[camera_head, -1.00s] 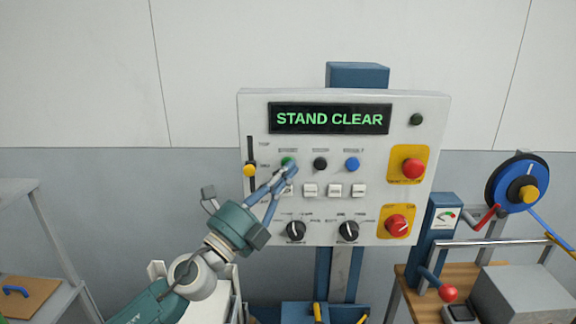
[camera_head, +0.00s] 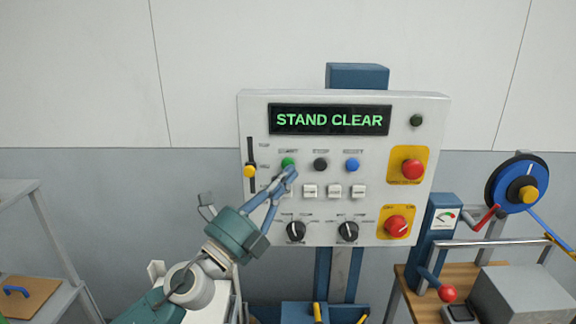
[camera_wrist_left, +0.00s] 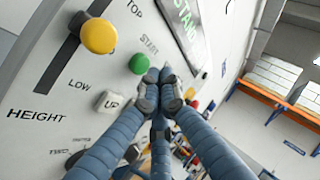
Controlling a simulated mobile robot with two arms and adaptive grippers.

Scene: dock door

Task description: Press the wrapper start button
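The control panel (camera_head: 385,150) stands upright, and its display (camera_head: 329,119) reads STAND CLEAR in green. The green START button (camera_head: 288,162) is at the left of the upper button row, beside a black STOP button (camera_head: 320,164) and a blue button (camera_head: 352,164). My left gripper (camera_head: 287,174) has its fingertips together and empty, just below the green button in the head view. In the left wrist view the green button (camera_wrist_left: 139,63) shows uncovered, up and left of the fingertips (camera_wrist_left: 165,82). Contact with the panel cannot be told. My right gripper is not in view.
A yellow slider knob (camera_head: 250,171) marked HEIGHT is left of the green button. White keys (camera_head: 334,191), black dials (camera_head: 347,231) and red buttons on yellow plates (camera_head: 413,169) share the panel. A bench with a grey box (camera_head: 525,293) stands at right, a shelf (camera_head: 30,225) at left.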

